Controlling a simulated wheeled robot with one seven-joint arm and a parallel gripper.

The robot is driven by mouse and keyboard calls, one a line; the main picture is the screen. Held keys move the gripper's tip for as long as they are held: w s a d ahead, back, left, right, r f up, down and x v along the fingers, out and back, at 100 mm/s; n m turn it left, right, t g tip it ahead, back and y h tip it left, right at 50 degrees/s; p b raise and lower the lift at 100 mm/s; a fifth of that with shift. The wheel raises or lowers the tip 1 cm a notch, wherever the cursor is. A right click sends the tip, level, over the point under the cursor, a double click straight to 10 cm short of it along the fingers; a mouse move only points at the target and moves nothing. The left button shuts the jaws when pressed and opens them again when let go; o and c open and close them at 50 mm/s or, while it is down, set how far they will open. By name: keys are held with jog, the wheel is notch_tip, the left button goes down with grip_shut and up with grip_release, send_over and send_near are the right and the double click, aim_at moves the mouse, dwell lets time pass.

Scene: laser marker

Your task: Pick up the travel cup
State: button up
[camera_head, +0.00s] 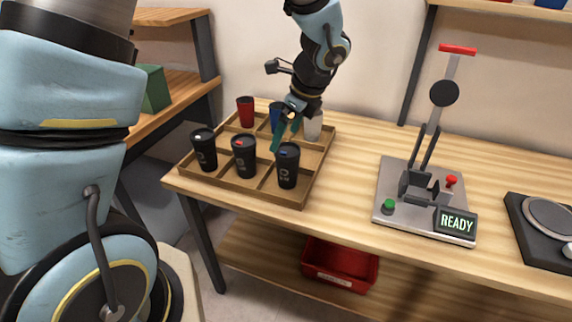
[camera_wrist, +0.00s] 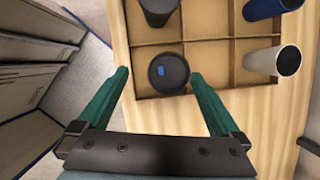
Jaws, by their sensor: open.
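Several cups stand upright in a wooden compartment tray (camera_head: 232,185) on the table. Three are black in the front row: a left one (camera_head: 204,150), a middle one with a red lid mark (camera_head: 244,158) and a right one with a blue lid mark (camera_head: 287,168). A red cup (camera_head: 245,110), a blue cup (camera_head: 276,114) and a white cup (camera_head: 314,125) stand behind. My gripper (camera_head: 281,138) is open and empty, its teal fingers above the tray near the right black cup. In the wrist view, the blue-marked black cup (camera_wrist: 168,74) appears between the fingertips (camera_wrist: 159,74), apparently below them.
A grey lever device with a READY screen (camera_head: 456,223) stands right of the tray, with a black-based round plate (camera_head: 550,215) beyond. Table between tray and device is clear. A wooden shelf (camera_head: 165,100) stands left. A red bin (camera_head: 340,264) sits below.

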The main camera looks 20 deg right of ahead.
aim_at(287, 152)
jog(key=shift+s+d+m, duration=0.3)
jog(key=shift+d+m, duration=0.4)
jog(key=shift+d, duration=0.15)
jog(key=shift+d+f, duration=0.1)
jog(key=shift+f, duration=0.15)
jog(key=p+x, duration=0.2)
jog(key=x, duration=0.8)
jog(key=shift+w+d, duration=0.1)
jog(key=shift+d, duration=0.1)
jog(key=shift+c, duration=0.4)
jog(key=c, duration=0.5)
